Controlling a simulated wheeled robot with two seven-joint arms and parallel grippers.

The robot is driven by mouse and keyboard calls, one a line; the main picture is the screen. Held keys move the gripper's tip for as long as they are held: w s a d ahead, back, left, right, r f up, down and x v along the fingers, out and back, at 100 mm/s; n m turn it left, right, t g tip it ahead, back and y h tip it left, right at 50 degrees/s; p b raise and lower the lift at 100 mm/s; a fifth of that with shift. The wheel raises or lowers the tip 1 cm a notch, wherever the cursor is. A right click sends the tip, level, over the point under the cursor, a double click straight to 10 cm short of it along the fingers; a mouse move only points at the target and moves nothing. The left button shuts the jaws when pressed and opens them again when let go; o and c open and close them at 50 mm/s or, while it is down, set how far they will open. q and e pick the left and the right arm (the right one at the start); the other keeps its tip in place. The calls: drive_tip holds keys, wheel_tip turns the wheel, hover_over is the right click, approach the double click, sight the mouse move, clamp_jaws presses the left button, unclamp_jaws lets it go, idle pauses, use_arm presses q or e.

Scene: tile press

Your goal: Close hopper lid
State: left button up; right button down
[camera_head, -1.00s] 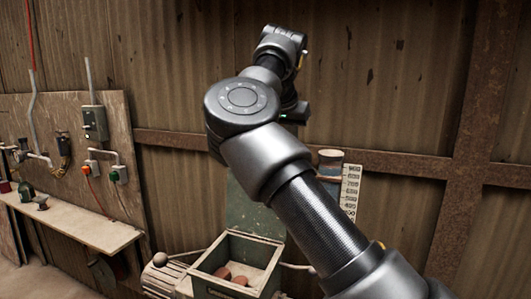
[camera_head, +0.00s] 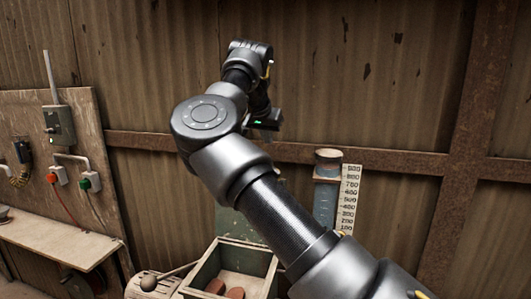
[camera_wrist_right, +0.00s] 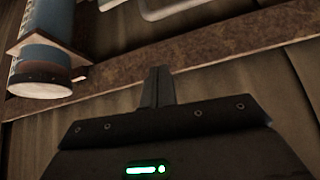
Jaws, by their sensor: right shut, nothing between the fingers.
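The hopper (camera_head: 262,257) is an open-topped greenish box at the bottom centre of the head view, with reddish-brown lumps inside. Its green lid (camera_head: 236,224) stands raised at the box's back edge, partly hidden by my right arm. My right arm crosses the head view from the lower right, with its wrist high above and behind the hopper. The right fingers are hidden in the head view. In the right wrist view my right gripper (camera_wrist_right: 158,78) is shut and empty, touching nothing visible. My left gripper is out of view.
A blue cylinder (camera_head: 325,195) with a numbered scale (camera_head: 350,200) stands right of the lid; the cylinder also shows in the wrist view (camera_wrist_right: 43,60). A ball-ended lever (camera_head: 149,283) is left of the hopper. A bench (camera_head: 60,243) and switch panel stand at the left.

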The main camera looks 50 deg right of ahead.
drive_tip(key=w+p+x, duration=0.1)
drive_tip(key=p+x, duration=0.1)
drive_tip(key=x, duration=0.5)
drive_tip(key=a, duration=0.1)
drive_tip(key=s+a+p, duration=0.1)
drive_tip(key=a, duration=0.1)
drive_tip(key=s+a+p, duration=0.1)
drive_tip(key=shift+a+f, duration=0.1)
drive_tip(key=shift+a, duration=0.15)
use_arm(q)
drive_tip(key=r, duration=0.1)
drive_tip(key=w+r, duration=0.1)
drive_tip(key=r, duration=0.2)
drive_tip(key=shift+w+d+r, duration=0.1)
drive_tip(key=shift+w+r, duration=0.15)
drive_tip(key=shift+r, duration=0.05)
use_arm(e)
drive_tip(key=shift+s+d+f, duration=0.1)
drive_tip(key=shift+d+f, duration=0.1)
drive_tip(key=shift+d, duration=0.05)
